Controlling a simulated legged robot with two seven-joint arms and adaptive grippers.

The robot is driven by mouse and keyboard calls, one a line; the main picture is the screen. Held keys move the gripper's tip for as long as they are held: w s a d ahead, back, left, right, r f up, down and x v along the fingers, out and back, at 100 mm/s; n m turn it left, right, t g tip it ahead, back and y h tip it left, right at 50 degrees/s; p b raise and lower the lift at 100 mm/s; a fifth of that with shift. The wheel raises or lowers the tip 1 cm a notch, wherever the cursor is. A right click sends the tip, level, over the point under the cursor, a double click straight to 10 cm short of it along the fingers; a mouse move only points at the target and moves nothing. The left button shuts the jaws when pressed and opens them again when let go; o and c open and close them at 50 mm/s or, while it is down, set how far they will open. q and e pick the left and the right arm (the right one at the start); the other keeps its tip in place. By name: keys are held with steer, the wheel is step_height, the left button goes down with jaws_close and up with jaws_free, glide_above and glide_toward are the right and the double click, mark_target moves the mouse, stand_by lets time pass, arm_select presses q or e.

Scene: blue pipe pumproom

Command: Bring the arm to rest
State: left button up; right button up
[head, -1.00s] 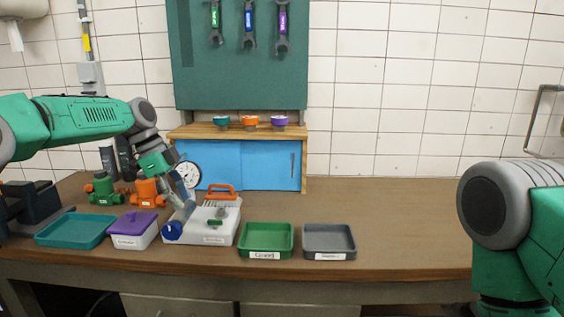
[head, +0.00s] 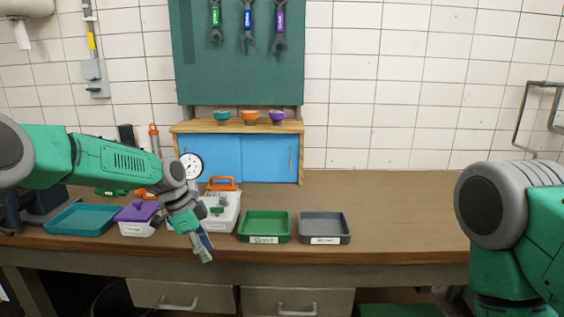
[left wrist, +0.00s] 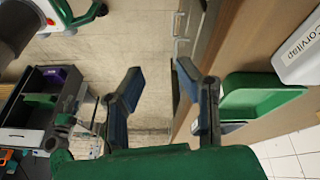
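My left arm comes in from the left of the head view and bends down at the bench's front edge. Its left gripper (head: 203,250) points downward in front of the white case. The left wrist view shows the two blue-padded fingers of the left gripper (left wrist: 160,78) spread apart with nothing between them, over the floor beside the bench. My right arm shows at the right edge of the head view, but its gripper is out of the picture.
On the bench are a teal tray (head: 80,219), a purple-lidded box (head: 138,218), a white case (head: 225,216) with an orange handle, a green tray (head: 264,226) and a grey tray (head: 324,228). The bench's right part (head: 400,215) is clear. Drawers (head: 180,296) lie below the front edge.

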arm_select(q)
steer(key=s+d+f+n+y+b, duration=0.15)
steer(key=s+f+n, duration=0.45)
steer(key=s+f, duration=1.45)
steer(key=s+a+f+n+y, duration=0.1)
steer(key=s+a+n, duration=0.3)
steer(key=s, duration=0.8)
steer(key=s+a+f+n+y, duration=0.1)
steer(key=s+a+n, duration=0.4)
steer(key=s, duration=0.7)
steer(key=shift+s+a+f+t+b, duration=0.15)
steer(key=shift+a+f+t+b, duration=0.3)
steer(key=shift+a, duration=0.5)
